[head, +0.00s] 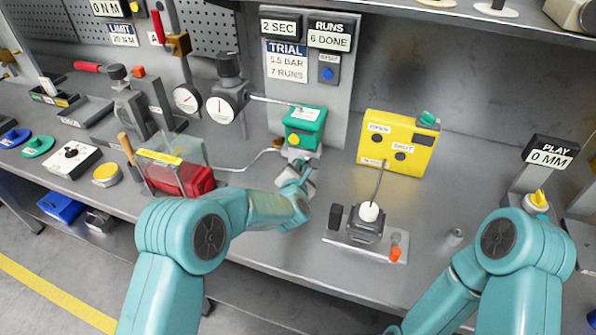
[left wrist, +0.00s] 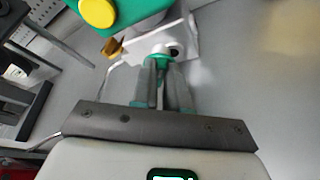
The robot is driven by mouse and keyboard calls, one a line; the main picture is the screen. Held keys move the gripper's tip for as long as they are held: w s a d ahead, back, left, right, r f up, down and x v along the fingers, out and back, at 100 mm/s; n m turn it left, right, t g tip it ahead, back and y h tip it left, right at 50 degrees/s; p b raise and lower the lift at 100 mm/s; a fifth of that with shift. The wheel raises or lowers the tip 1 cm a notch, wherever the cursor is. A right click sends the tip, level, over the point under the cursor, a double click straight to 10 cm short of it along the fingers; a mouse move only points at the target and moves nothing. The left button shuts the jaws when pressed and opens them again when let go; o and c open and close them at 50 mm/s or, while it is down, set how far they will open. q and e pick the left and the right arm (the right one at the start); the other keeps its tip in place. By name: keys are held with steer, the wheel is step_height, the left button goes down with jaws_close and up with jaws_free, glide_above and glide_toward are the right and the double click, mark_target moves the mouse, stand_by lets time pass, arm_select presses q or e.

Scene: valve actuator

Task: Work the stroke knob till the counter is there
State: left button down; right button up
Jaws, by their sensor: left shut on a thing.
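The green valve actuator (head: 304,128) with a yellow round button stands in front of the grey panel; its underside also shows in the left wrist view (left wrist: 128,14). Below it a small green knob (left wrist: 158,55) sits by a white bracket. My left gripper (head: 296,172) reaches up under the actuator, and in the left wrist view its fingers (left wrist: 160,72) are shut on the green knob. The knob is partly hidden by the fingers. The counter (head: 330,36) reads "RUNS 6 DONE". The trial card (head: 287,62) reads 5.5 bar, 7 runs. My right gripper is out of view.
A timer (head: 280,27) reads 2 SEC. A yellow box (head: 398,142) marked OPEN and SHUT stands to the right.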

arm_select(q)
steer(key=shift+d+f+m+t+y+b, duration=0.15)
steer(key=shift+f+m+t+y+b, duration=0.35)
steer(key=shift+b, duration=0.7)
steer(key=shift+r+m+b, duration=0.3)
steer(key=shift+r, duration=0.05)
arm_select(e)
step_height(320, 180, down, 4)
arm_select(q)
steer(key=c, duration=1.1)
jaws_free()
steer(key=shift+c, duration=0.2)
steer(key=shift+s, duration=0.1)
